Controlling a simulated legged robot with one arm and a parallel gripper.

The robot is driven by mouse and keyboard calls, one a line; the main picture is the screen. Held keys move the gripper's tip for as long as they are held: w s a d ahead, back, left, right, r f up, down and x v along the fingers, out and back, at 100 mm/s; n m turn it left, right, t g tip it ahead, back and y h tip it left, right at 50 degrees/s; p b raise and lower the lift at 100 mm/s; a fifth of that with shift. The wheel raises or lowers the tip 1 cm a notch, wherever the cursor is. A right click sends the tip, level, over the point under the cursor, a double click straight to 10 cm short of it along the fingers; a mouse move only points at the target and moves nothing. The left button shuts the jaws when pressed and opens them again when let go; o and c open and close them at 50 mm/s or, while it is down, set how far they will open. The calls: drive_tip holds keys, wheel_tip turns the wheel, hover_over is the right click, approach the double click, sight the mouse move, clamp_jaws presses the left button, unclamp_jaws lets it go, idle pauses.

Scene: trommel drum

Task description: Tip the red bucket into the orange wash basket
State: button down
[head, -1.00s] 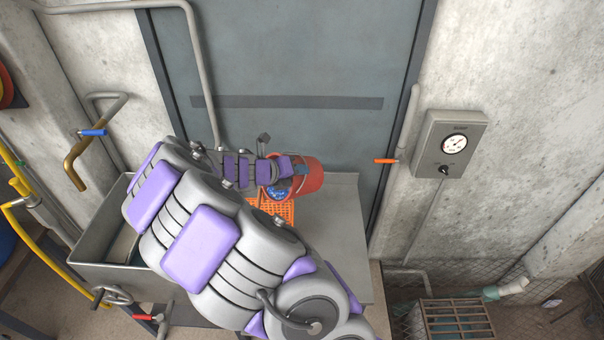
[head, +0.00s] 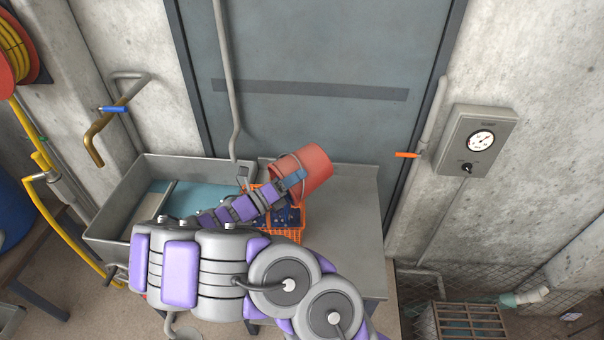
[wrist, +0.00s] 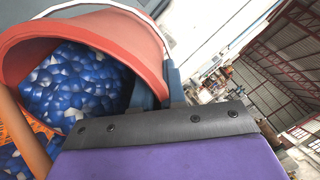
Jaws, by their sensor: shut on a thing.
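The red bucket (head: 312,168) is tilted on its side above the orange wash basket (head: 291,234), its mouth toward the lower left. In the wrist view, the bucket's rim (wrist: 98,33) frames many blue and whitish pieces (wrist: 75,88) inside it. My gripper (head: 294,179) is shut on the bucket at its rim side; its fingers also show in the wrist view (wrist: 162,88). The basket stands on the grey counter, partly hidden by my arm. Blue pieces (head: 283,215) lie in it; its orange wall (wrist: 15,130) shows at the wrist view's left edge.
A grey sink (head: 112,245) adjoins the counter on the left. Bare counter (head: 345,230) lies to the right of the basket. A vertical pipe (head: 226,90), a blue-handled tap (head: 113,109) and a gauge box (head: 477,145) are on the walls behind.

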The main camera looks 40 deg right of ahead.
drive_tip(key=shift+w+a+h, duration=0.1)
drive_tip(key=shift+a+h, duration=0.4)
drive_tip(key=shift+a, duration=0.05)
drive_tip(key=shift+f, duration=0.15)
idle(1.6)
